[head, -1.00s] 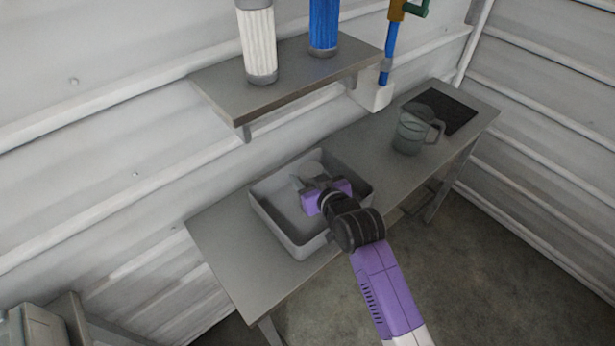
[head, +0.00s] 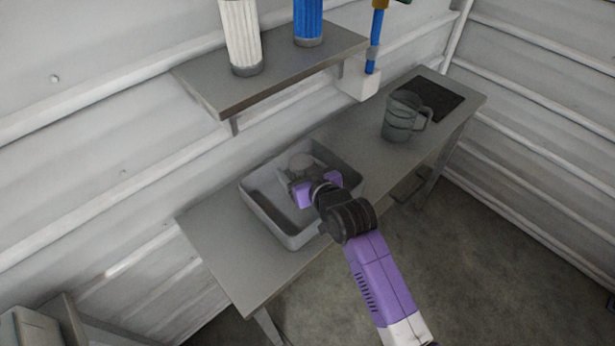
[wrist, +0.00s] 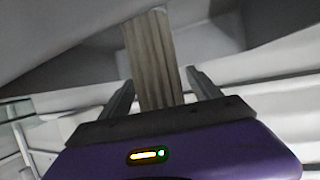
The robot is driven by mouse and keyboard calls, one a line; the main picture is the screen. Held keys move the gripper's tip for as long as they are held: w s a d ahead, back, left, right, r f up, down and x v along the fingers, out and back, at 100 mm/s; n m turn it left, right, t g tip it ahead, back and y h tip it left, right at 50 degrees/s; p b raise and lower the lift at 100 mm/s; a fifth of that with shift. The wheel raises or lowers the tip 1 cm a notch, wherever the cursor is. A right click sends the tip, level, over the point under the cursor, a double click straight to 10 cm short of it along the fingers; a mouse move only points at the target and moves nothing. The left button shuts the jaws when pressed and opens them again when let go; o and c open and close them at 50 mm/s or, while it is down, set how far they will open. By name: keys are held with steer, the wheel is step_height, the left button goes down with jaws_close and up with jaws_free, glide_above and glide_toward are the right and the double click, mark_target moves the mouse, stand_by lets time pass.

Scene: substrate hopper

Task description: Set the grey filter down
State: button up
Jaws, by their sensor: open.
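The grey filter (wrist: 152,55) is a pleated grey-brown cylinder in the wrist view, standing between the two fingers. A gap shows on each side of it. In the head view, the pale round end of what looks like this filter (head: 300,161) shows inside the grey tray (head: 262,218), near its back wall. It looks upright there, but my gripper hides its lower part. My gripper (head: 301,180) reaches into the tray with its jaws open around the filter; it also fills the bottom of the wrist view (wrist: 163,90). I cannot see the filter's base.
The tray sits on a grey table (head: 222,248). A translucent jug (head: 398,118) and a black mat (head: 437,98) lie to the right. A shelf (head: 270,72) above holds a white filter (head: 241,38) and a blue filter (head: 308,22). The table's left end is clear.

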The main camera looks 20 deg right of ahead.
steer(key=v, duration=1.1)
steer(key=shift+s+b, duration=0.3)
steer(key=shift+b, duration=0.05)
steer(key=shift+r, duration=0.1)
steer(key=s+f, duration=0.2)
steer(key=s, duration=0.7)
steer(key=s+f, duration=0.2)
steer(key=s, duration=0.7)
steer(key=s+r, duration=0.4)
steer(key=s, duration=0.4)
steer(key=s+r+t, duration=0.1)
steer(key=s+r, duration=0.2)
steer(key=s, duration=0.5)
steer(key=shift+s+a+r+m+h, duration=0.25)
steer(key=shift+s+r+m+h, duration=0.05)
steer(key=shift+r+h, duration=0.1)
